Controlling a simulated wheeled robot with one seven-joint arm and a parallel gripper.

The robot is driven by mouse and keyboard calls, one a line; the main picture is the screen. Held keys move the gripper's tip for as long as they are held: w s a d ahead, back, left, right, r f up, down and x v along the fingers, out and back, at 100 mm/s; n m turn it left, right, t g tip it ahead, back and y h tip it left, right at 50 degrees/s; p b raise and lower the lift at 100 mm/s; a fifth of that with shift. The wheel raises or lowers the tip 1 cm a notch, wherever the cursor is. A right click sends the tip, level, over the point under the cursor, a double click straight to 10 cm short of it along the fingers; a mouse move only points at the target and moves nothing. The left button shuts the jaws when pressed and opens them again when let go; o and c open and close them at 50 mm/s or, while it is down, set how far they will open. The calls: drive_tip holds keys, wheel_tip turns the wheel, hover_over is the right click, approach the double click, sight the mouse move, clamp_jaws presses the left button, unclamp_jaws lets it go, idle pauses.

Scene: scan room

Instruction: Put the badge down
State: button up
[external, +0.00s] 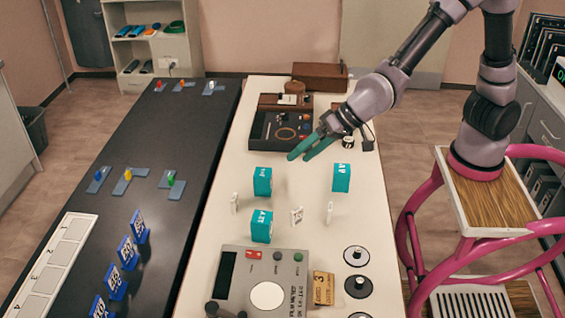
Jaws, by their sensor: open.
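My gripper (300,157) has teal fingers and hangs over the white table (215,220), near its middle. The fingers are slightly apart, with nothing visible between them. I cannot tell for sure which thing is the badge. A small white upright piece with dark markings (297,215) stands below the gripper, clear of the fingers. Similar white pieces stand at the left (235,203) and at the right (329,213). A tan card with dark print (323,288) is near the front, beside the grey console.
Teal blocks (262,181) (262,227) (341,178) stand around the white pieces. A grey console (235,272) and black discs (358,287) are in front. A dark device (275,133) is behind. The black table (150,215) at left holds blue stands (127,253).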

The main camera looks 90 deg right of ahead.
drive_tip(key=s+d+r+n+y, duration=0.1)
drive_tip(key=s+d+r+y, duration=0.1)
drive_tip(key=s+d+r, duration=0.4)
drive_tip(key=s+d+r+n+y, duration=0.1)
drive_tip(key=s+r+n, duration=0.1)
drive_tip(key=s+r, duration=0.45)
drive_tip(key=s+d+r+g+h, duration=0.1)
drive_tip(key=s+d, duration=0.3)
drive_tip(key=s, duration=0.4)
drive_tip(key=s+d+r+n+g+h, duration=0.1)
drive_tip(key=s+d+r, duration=0.2)
drive_tip(key=s+d, duration=0.2)
drive_tip(key=s, duration=0.3)
drive_tip(key=shift+d, duration=0.2)
drive_tip(key=shift+o, duration=0.5)
